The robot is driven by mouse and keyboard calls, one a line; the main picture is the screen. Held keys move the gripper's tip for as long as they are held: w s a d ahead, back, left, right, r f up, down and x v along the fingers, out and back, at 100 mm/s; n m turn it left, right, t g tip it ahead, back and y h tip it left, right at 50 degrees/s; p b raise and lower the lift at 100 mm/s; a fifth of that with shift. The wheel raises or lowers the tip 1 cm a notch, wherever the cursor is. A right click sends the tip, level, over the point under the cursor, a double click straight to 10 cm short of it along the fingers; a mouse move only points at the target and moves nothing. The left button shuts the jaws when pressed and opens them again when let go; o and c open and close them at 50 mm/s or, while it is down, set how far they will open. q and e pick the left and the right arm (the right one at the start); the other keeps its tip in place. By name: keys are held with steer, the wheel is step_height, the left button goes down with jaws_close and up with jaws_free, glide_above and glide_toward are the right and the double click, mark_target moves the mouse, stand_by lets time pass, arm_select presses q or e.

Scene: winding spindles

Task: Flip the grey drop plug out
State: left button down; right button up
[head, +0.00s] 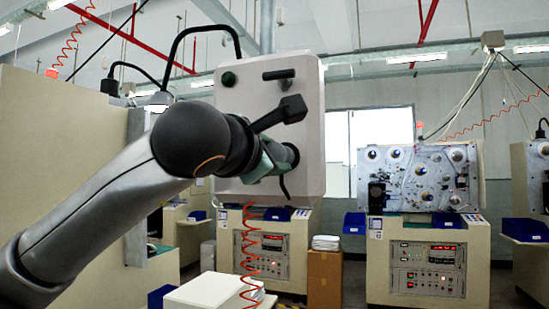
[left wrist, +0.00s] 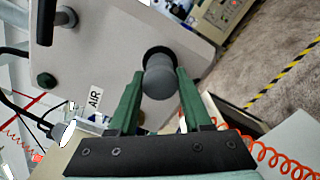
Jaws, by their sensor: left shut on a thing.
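The grey drop plug (left wrist: 158,84) is a rounded dark-grey knob on a short neck, set in a dark round hole in the pale panel (left wrist: 110,45). In the left wrist view it lies between the two green fingers of my left gripper (left wrist: 159,78), which is shut on it. In the head view my left gripper (head: 277,162) is at the lower right of the same panel (head: 300,102), partly hidden by my own wrist. The plug's base is hidden. My right gripper is not in view.
The panel also carries a green button (head: 228,79) and a black bar handle (head: 279,74). An AIR label (left wrist: 95,97) shows in the wrist view. A red coiled hose (head: 250,255) hangs below. Winding machines (head: 425,180) stand behind on the right.

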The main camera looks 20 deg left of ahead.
arm_select(q)
steer(key=shift+s+f+b, duration=0.1)
steer(key=shift+s+b, duration=0.55)
steer(key=shift+s, duration=0.55)
steer(key=c, duration=0.8)
jaws_free()
steer(key=o, duration=0.3)
steer(key=shift+s, duration=0.2)
steer(key=shift+o, duration=0.8)
steer(key=shift+w, duration=0.1)
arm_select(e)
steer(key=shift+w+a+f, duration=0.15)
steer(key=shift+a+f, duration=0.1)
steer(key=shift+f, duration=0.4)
arm_select(q)
steer(key=s+b, duration=0.3)
steer(key=s, duration=0.9)
steer(key=shift+s+a, duration=0.25)
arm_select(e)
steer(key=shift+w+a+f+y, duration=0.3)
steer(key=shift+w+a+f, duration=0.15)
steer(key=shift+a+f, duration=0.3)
